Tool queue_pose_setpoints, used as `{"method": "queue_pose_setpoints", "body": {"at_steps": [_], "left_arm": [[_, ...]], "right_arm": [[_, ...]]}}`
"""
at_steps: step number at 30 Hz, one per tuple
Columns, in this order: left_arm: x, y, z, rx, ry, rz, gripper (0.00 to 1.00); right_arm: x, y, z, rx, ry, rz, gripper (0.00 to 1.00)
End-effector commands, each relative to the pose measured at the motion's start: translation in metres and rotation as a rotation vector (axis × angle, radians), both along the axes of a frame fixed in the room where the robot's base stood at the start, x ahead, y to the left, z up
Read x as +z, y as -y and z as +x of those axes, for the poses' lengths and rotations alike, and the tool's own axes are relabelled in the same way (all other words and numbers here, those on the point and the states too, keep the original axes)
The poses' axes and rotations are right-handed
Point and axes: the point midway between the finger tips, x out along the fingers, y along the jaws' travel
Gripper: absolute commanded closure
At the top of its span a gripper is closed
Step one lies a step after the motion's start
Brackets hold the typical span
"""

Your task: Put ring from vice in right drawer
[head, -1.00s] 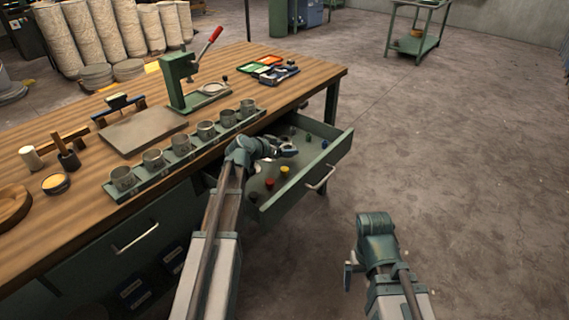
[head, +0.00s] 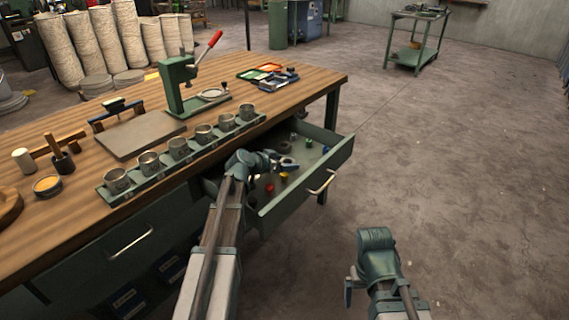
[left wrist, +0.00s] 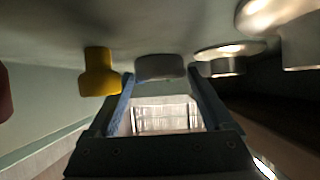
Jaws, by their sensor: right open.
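The right drawer (head: 335,165) is pulled out at the table's right end. My left gripper (head: 288,163) is inside it, low over the floor, with its blue fingers apart. In the left wrist view, the fingers (left wrist: 163,92) are spread, with a round grey piece (left wrist: 160,67) just past and between their tips. It rests against the drawer floor and may be the ring; its hole is not visible. The vice (head: 279,80) stands on the table's right end; no ring can be made out in it. My right gripper (head: 352,287) is open and empty over the floor.
The drawer holds several small pieces, including a yellow one (left wrist: 98,72), also seen in the head view (head: 284,177), and a red one (head: 270,188). Metal round pieces (left wrist: 220,58) lie beside the fingers. A rack of cups (head: 178,147) lines the table edge above.

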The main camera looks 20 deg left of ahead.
Motion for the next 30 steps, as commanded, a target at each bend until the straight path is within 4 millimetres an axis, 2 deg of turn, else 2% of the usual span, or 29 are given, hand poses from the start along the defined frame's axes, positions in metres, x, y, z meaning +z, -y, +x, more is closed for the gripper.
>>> {"method": "queue_pose_setpoints", "body": {"at_steps": [1,2,13,27,30], "left_arm": [[0.0,0.0,0.0,0.0,0.0,0.0,0.04],[0.0,0.0,0.0,0.0,0.0,0.0,0.0],[0.005,0.0,0.0,0.0,0.0,0.0,0.0],[0.039,-0.021,-0.056,0.002,0.0,-0.001,0.0],[0.041,-0.024,-0.061,0.0,0.0,-0.001,0.0]], "right_arm": [[0.0,0.0,0.0,0.0,0.0,0.0,0.04],[0.0,0.0,0.0,0.0,0.0,0.0,0.04],[0.005,0.0,0.0,0.0,0.0,0.0,0.04],[0.038,0.0,0.0,0.0,0.0,0.0,0.04],[0.04,0.0,0.0,0.0,0.0,0.0,0.04]]}}
